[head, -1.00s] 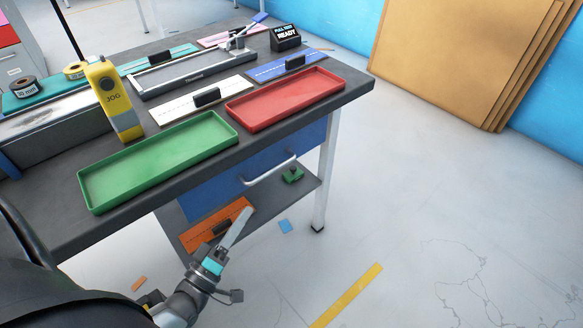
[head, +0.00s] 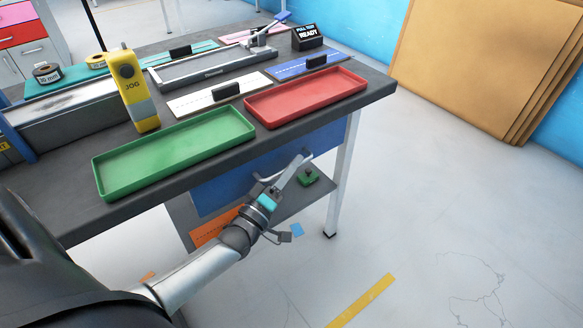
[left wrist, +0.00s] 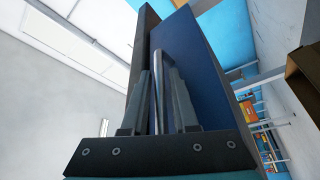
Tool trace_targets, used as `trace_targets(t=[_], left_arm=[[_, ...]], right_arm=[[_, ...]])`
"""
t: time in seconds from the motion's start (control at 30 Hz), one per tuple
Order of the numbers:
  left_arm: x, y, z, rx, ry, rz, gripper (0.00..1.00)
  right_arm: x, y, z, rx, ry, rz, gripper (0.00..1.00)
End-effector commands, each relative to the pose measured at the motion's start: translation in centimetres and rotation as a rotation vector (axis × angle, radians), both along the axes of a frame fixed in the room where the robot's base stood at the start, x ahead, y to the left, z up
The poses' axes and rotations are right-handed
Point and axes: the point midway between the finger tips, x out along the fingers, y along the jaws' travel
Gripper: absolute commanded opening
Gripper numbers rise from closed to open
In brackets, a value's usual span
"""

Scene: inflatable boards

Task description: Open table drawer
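The table (head: 75,225) has a dark top and a blue drawer (head: 225,188) under its front edge, which looks closed. The drawer front also shows in the left wrist view (left wrist: 205,75). A pale bar handle (head: 262,179) runs across it, partly hidden by my left gripper (head: 287,174). In the left wrist view the handle (left wrist: 157,62) lies between the two fingers of my left gripper (left wrist: 160,95). The fingers are apart, with visible gaps beside the bar; contact is not clear. My right gripper is out of view.
A green tray (head: 100,180) and a red tray (head: 360,82) lie near the table's front edge. A yellow JOG pendant (head: 131,85) stands behind. A lower shelf (head: 275,208) holds a green item (head: 308,178) and an orange board (head: 205,233). Floor at right is clear.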

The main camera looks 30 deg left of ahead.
Motion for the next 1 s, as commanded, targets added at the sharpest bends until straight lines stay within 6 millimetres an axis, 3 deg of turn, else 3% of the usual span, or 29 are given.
trace_targets(t=[0.17,0.4,1.0], left_arm=[[-0.02,-0.01,-0.01,0.0,0.0,0.0,0.27],[-0.05,0.0,-0.02,0.0,0.0,0.0,0.0],[-0.07,0.02,-0.03,0.001,0.0,0.0,0.0]], right_arm=[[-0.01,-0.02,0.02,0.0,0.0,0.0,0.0],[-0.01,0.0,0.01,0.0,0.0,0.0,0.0],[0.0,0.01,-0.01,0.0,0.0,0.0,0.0]])
